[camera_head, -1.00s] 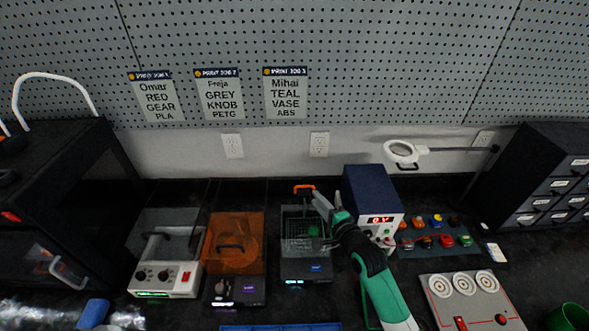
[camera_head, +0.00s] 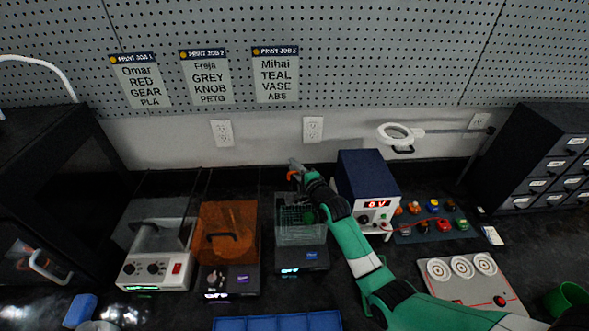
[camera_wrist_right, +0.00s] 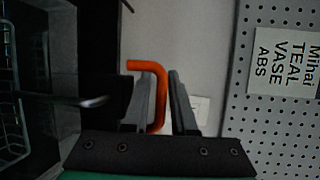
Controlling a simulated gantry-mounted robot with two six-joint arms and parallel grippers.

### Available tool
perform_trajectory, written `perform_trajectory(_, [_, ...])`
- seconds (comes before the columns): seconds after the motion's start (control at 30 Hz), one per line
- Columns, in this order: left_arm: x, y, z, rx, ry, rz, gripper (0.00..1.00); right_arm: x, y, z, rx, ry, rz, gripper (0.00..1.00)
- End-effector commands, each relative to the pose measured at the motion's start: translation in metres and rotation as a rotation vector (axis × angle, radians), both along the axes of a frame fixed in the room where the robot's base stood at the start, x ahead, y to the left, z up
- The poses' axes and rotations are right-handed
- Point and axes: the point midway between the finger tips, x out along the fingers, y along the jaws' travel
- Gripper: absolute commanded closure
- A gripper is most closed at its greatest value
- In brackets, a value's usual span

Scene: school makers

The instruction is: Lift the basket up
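The wire basket (camera_head: 292,213) sits in the dark wash unit (camera_head: 316,258) with lit displays, with something green (camera_head: 310,217) showing in it. An orange handle (camera_head: 293,175) stands at the back of this unit. It also shows in the right wrist view as an orange hook (camera_wrist_right: 147,66). My right gripper (camera_wrist_right: 162,80) has one finger on each side of the handle, with a narrow gap. I cannot tell whether both fingers press on it. Part of the basket's wire side (camera_wrist_right: 12,130) shows in the wrist view. My left gripper is not in view.
A blue power supply (camera_head: 368,176) stands close on the right of the basket, beside my right arm. An orange-lidded unit (camera_head: 226,232) and a white device (camera_head: 157,270) stand to the left. The pegboard wall (camera_head: 370,60) is behind.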

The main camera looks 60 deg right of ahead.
Motion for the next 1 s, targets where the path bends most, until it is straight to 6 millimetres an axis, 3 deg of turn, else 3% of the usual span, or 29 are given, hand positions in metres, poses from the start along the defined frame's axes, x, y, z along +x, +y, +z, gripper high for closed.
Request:
perform_trajectory(0.07, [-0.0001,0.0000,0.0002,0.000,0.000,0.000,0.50,-0.0002,0.0001,0.0000,0.000,0.000,0.000,0.77])
perform_trajectory(0.2, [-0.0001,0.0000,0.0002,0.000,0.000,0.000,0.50,-0.0002,0.0002,0.0001,0.000,0.000,0.000,1.00])
perform_trajectory(1.0, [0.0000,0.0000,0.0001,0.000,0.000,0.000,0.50,-0.0003,0.0002,0.0002,0.000,0.000,0.000,1.00])
